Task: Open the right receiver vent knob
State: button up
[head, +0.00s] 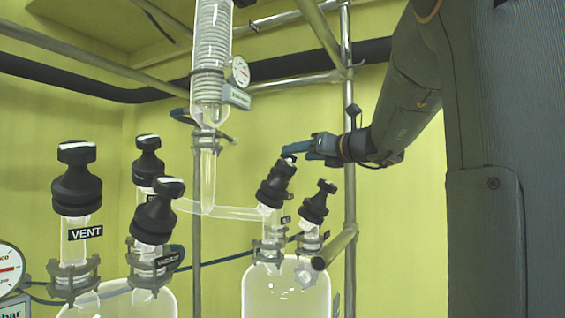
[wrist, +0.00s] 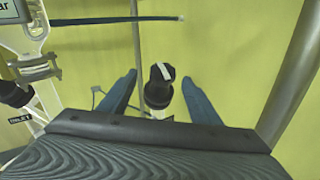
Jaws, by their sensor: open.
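The right glass receiver (head: 287,293) carries two black knobs on its necks, a left one (head: 277,183) and a right one (head: 319,200). My gripper (head: 297,151) shows above them, close to the left knob's top in the picture. In the wrist view my gripper (wrist: 160,80) is open, its two blue fingers apart. A black knob with a white stripe (wrist: 159,86) appears between the fingers, with gaps on both sides; it looks like the right one. I cannot tell whether the fingers are level with it. The labels by these knobs are too small to read fully.
Another vessel at left carries several black knobs, among them one labelled VENT (head: 77,180) and one labelled VACUUM (head: 155,210). A glass coil column (head: 210,60) stands in the middle. Metal frame poles (head: 350,200) and a pipe end (head: 335,247) are close by on the right.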

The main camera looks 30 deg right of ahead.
aim_at(289, 156)
jog(key=shift+w+a+p, duration=0.15)
jog(key=shift+w+p, duration=0.3)
jog(key=shift+w, duration=1.25)
jog(key=shift+w+a+p, duration=0.15)
jog(key=shift+w+p, duration=0.25)
jog(key=shift+w, duration=1.25)
jog(key=c, duration=1.1)
